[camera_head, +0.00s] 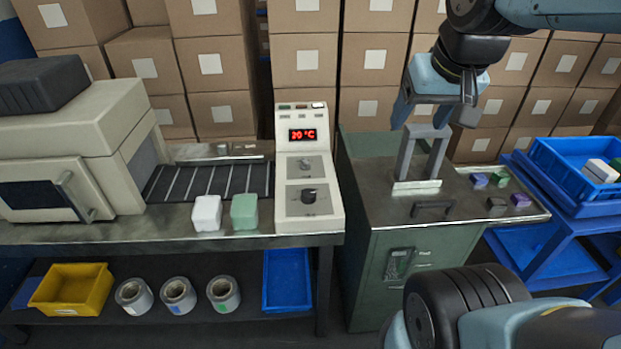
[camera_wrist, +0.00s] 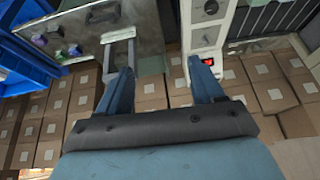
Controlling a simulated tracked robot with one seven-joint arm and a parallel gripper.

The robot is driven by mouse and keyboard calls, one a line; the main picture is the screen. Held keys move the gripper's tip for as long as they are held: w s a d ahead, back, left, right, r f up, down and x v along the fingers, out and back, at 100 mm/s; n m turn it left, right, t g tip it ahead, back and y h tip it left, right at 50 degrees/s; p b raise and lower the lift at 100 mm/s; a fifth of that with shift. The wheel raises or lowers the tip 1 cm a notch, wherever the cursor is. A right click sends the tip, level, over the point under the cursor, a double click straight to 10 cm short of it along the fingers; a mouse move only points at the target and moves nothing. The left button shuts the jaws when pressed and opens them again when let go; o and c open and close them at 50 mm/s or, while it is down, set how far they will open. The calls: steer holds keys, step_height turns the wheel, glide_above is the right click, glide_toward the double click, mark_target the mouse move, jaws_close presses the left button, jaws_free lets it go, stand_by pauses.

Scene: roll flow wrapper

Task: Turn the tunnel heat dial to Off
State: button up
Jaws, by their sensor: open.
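The control panel (camera_head: 308,222) is a cream upright box on the steel bench. It has a red display (camera_head: 302,135) reading about 20 °C, a small pale dial (camera_head: 304,164) and a larger dark dial (camera_head: 309,195) below it. Their labels are too small to read, so I cannot tell which dial is the tunnel heat dial. My gripper (camera_head: 424,118) is open and empty, pointing down above the green cabinet, right of the panel and apart from both dials. In the wrist view, my gripper (camera_wrist: 161,82) shows two spread blue fingers, with the panel (camera_wrist: 190,25) beyond the right finger.
A grey upright handle frame (camera_head: 407,160) stands on the cabinet top (camera_head: 375,190), just under my gripper. White (camera_head: 207,212) and green (camera_head: 244,211) blocks sit left of the panel, before the conveyor (camera_head: 205,182). Small coloured pieces and a blue crate (camera_head: 570,178) are at right.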

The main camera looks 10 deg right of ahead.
steer(key=w+a+f+m+g+y, duration=0.1)
steer(key=w+a+f+m+g, duration=0.4)
steer(key=w, duration=0.6)
steer(key=m+g+y, duration=0.2)
steer(key=m+g, duration=0.1)
steer(key=m, duration=0.1)
glide_toward(309, 193)
steer(key=x, duration=0.8)
steer(key=shift+f, duration=0.35)
steer(key=c, duration=1)
steer(key=shift+d, duration=0.3)
steer(key=shift+c, duration=0.2)
steer(key=shift+a, duration=0.35)
